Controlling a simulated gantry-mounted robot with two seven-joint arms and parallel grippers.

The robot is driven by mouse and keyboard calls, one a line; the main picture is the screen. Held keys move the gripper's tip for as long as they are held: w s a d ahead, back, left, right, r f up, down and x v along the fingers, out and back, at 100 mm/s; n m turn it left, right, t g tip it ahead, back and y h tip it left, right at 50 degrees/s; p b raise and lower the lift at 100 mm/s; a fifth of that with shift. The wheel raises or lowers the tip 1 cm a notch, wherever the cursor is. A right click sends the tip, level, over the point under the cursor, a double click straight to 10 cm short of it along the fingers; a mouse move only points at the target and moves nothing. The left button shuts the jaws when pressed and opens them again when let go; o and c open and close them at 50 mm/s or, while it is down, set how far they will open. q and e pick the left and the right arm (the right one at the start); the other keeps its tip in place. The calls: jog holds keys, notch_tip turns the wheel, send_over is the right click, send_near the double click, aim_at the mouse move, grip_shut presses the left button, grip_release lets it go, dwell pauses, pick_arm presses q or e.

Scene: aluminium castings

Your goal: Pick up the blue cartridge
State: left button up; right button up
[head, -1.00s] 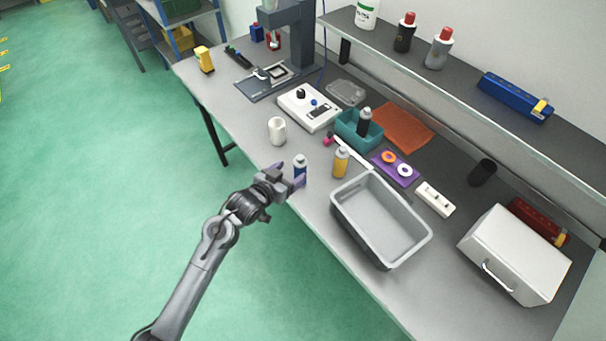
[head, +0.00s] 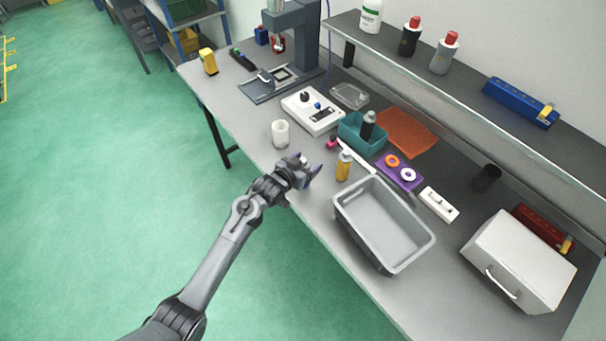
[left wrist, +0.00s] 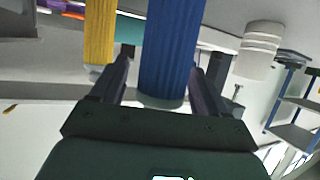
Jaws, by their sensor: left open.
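The blue cartridge (left wrist: 168,50) stands large in the middle of the left wrist view, between the two dark fingers of my left gripper (left wrist: 160,85). The fingers are open, one on each side of it, with a gap visible on both sides. In the head view my left gripper (head: 306,168) is at the near edge of the bench and hides most of the cartridge. The yellow cartridge (head: 344,166) stands just to the right, and it also shows at the left of the wrist view (left wrist: 100,35). My right gripper is in neither view.
A grey bin (head: 350,222) sits to the right of the yellow cartridge. A white cup (head: 280,134) stands behind and to the left of my gripper. A teal holder (head: 351,136) with a dark bottle (head: 368,124) is further back. Bare bench lies left of the cup.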

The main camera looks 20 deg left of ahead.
pick_arm(q)
jog(key=shift+c, duration=0.4)
jog(key=c, duration=0.9)
jog(key=shift+c, duration=0.5)
jog(key=shift+r, duration=0.15)
